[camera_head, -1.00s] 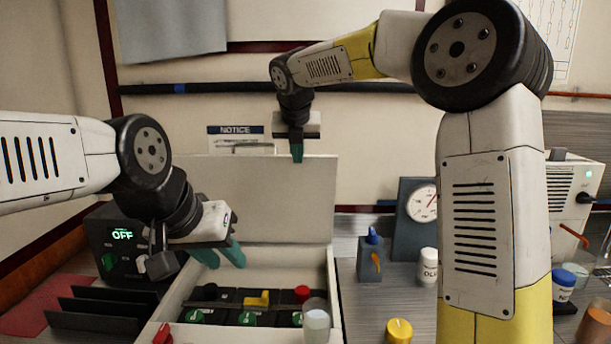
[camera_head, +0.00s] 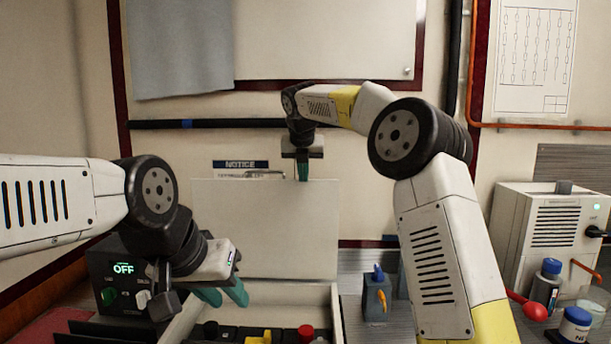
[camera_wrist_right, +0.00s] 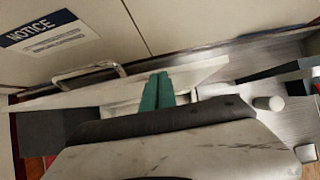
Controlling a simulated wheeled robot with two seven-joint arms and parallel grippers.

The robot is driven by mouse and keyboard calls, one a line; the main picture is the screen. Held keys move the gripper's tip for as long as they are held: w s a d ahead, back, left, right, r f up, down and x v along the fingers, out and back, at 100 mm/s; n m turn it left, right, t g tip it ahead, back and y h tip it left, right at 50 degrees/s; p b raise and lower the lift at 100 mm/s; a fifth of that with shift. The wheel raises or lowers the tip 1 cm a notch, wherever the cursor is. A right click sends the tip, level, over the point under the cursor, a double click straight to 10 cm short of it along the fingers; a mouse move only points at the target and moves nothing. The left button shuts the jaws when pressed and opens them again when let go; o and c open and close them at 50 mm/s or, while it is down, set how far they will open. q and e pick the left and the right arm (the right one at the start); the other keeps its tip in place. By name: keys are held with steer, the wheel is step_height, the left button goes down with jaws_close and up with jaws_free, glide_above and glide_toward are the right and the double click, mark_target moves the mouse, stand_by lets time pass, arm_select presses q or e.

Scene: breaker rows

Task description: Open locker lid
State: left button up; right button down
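The locker (camera_head: 334,310) is a pale box at the lower middle of the head view. Its lid (camera_head: 262,225) stands raised, close to upright, against the back wall. A metal handle (camera_wrist_right: 92,74) shows at the lid's top edge in the right wrist view. My right gripper (camera_head: 303,172) is at the lid's top edge, right of the handle; its green fingers look close together, and it also shows in the right wrist view (camera_wrist_right: 158,92). My left gripper (camera_head: 224,294) is above the locker's left side, its green fingers apart and empty.
Inside the locker are breakers, with a yellow lever (camera_head: 259,337) and a red knob (camera_head: 306,331). A black box reading OFF (camera_head: 120,275) stands left. A white unit (camera_head: 548,235) and jars are far right.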

steer(key=shift+w+d+f, duration=0.2)
steer(key=shift+w+f, duration=0.05)
steer(key=v, duration=0.8)
steer(key=s+d+m, duration=0.6)
steer(key=s+m, duration=0.2)
steer(key=s, duration=0.2)
steer(key=s+d+f+m, duration=0.3)
steer(key=s+f+m, duration=0.2)
steer(key=s+m, duration=0.4)
steer(key=s+d+f+m+y, duration=0.1)
steer(key=s+d+f+m, duration=0.3)
steer(key=s+m, duration=0.5)
steer(key=s+d+f+m+y, duration=0.1)
steer(key=s+d+f+m, duration=0.3)
steer(key=s+f+m, duration=0.4)
steer(key=shift+s+d+m+g, duration=0.15)
steer(key=shift+s+m+g, duration=0.15)
steer(key=shift+s+m, duration=0.5)
